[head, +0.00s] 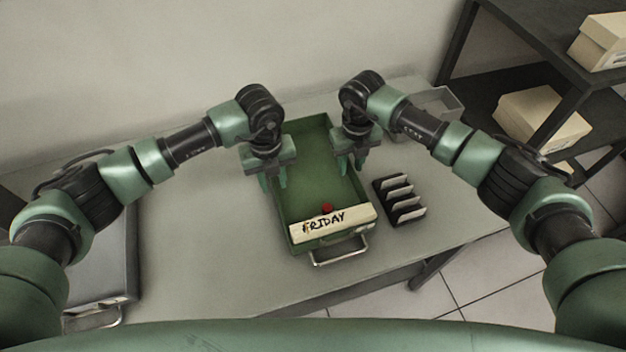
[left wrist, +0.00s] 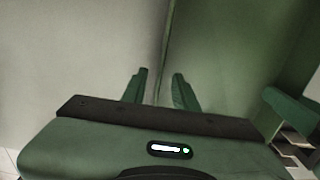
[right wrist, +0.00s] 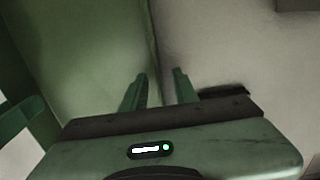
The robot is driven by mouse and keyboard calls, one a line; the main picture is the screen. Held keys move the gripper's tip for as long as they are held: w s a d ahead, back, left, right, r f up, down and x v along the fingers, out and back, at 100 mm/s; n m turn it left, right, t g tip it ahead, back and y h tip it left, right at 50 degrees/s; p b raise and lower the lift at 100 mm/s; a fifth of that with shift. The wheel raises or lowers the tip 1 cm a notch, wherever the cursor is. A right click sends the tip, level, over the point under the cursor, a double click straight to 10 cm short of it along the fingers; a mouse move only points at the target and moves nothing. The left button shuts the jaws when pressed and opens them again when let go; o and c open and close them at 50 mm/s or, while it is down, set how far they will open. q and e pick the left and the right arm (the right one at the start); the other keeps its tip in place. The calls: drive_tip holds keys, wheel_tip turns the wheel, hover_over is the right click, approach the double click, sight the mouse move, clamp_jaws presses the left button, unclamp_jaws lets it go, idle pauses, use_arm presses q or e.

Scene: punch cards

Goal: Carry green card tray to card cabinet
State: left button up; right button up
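The green card tray (head: 318,195) lies on the grey table, its front label reading FRIDAY and a metal handle toward me. My left gripper (head: 274,182) is at the tray's left wall. In the left wrist view, its fingers (left wrist: 159,76) stand apart with the wall's edge running between them. My right gripper (head: 349,164) is at the right wall. In the right wrist view, its fingers (right wrist: 160,76) are also apart, one on each side of the wall's edge. I cannot pick out the card cabinet with certainty.
A black rack (head: 399,198) with several pale cards stands just right of the tray. A grey open box (head: 437,101) is behind the right arm. A dark shelf (head: 524,42) with cream boxes (head: 541,117) stands at the right. A grey metal case (head: 103,262) is at the lower left.

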use_arm(q)
drive_tip(key=shift+f, duration=0.35)
use_arm(e)
drive_tip(key=shift+f, duration=0.35)
use_arm(q)
clamp_jaws()
use_arm(e)
clamp_jaws()
use_arm(q)
drive_tip(key=shift+r, duration=0.15)
use_arm(e)
drive_tip(key=shift+r, duration=0.15)
idle(0.4)
